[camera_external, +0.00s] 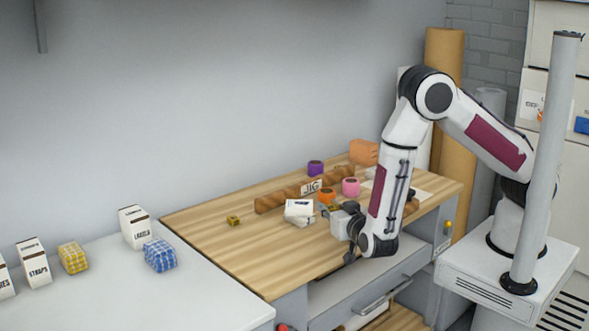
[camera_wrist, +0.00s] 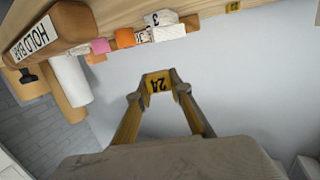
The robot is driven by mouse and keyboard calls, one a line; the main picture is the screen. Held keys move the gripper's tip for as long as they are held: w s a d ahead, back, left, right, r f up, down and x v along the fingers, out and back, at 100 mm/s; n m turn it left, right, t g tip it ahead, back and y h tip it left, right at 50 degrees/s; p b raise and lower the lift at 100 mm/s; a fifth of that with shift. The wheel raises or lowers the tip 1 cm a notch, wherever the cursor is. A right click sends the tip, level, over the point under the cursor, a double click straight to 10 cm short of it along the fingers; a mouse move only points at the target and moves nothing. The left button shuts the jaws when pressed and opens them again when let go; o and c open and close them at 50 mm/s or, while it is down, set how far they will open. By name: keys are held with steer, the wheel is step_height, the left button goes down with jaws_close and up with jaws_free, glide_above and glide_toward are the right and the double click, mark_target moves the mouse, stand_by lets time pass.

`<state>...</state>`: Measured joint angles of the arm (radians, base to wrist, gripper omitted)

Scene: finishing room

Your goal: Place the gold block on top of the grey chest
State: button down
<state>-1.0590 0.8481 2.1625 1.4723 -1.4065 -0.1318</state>
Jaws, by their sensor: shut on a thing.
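My gripper (camera_wrist: 159,86) is shut on a gold block (camera_wrist: 158,82) marked 24, which sits between the two fingertips in the wrist view. In the external view my gripper (camera_external: 347,232) is over the front part of the wooden bench, and the held block is hard to make out there. No other clear grey chest shows on the bench.
A pale counter (camera_external: 190,300) stands left.

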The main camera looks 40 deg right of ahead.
mark_target(221, 294)
steer(key=shift+s+a+f+y, duration=0.3)
steer(key=a+f, duration=0.1)
steer(key=a, duration=0.3)
steer(key=w+a+f+n+y, duration=0.1)
steer(key=a, duration=0.3)
steer(key=a+f+n+y, duration=0.1)
steer(key=a, duration=0.3)
steer(key=shift+w+a+f+t, duration=0.2)
steer(key=shift+a+f+t, duration=0.05)
steer(key=shift+t, duration=0.15)
steer(key=a+y, duration=0.1)
steer(key=a, duration=0.2)
steer(key=a+n+y, duration=0.1)
steer(key=a, duration=0.3)
steer(key=a+f+n+y, duration=0.1)
steer(key=a, duration=0.3)
steer(key=shift+w, duration=0.4)
steer(key=a+y, duration=0.1)
steer(key=a, duration=0.2)
steer(key=a+n+y, duration=0.1)
steer(key=a, duration=0.3)
steer(key=a+r+n+y, duration=0.1)
steer(key=a, duration=0.3)
steer(key=a+r+n+y, duration=0.3)
steer(key=a+r+y, duration=0.1)
steer(key=a, duration=0.7)
steer(key=shift+s+r+g, duration=0.25)
steer(key=shift+g, duration=0.15)
